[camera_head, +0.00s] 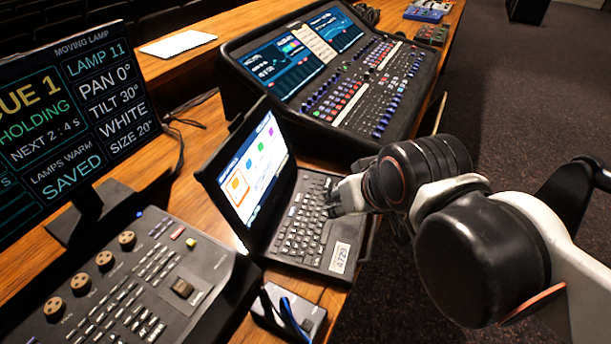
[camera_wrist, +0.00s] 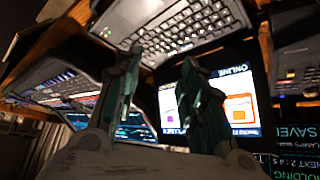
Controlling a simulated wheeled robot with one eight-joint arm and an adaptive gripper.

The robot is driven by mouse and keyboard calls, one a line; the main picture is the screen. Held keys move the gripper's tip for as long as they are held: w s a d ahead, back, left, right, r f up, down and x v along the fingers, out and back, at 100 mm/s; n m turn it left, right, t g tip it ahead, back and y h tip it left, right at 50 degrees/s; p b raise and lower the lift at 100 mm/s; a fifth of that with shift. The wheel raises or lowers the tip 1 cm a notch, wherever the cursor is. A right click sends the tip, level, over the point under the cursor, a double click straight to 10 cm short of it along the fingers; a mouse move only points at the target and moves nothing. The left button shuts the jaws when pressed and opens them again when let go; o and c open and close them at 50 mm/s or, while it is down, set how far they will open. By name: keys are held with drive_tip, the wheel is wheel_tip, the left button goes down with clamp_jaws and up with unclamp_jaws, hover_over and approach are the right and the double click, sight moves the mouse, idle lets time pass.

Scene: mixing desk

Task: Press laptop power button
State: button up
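The black laptop (camera_head: 345,225) is open on the wooden desk, with its screen (camera_head: 252,170) lit and showing coloured icons. Its keyboard (camera_head: 303,222) faces up, and a white label marked 4729 sits at its near corner. I cannot make out the power button. My gripper (camera_head: 338,197) is over the right part of the keyboard and hides some keys; contact cannot be told. In the wrist view, my gripper (camera_wrist: 161,58) has its two fingers apart with nothing between them. The keyboard (camera_wrist: 185,25) and the screen (camera_wrist: 240,100) show beyond the fingers.
A large mixing console (camera_head: 365,85) stands behind the laptop. A lighting desk (camera_head: 140,285) is at the front left, below a monitor (camera_head: 70,110) with cue text. A small box with blue cables (camera_head: 290,310) lies in front of the laptop. Carpeted floor is open at right.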

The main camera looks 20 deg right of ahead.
drive_tip(key=shift+c, duration=0.6)
clamp_jaws()
idle(0.7)
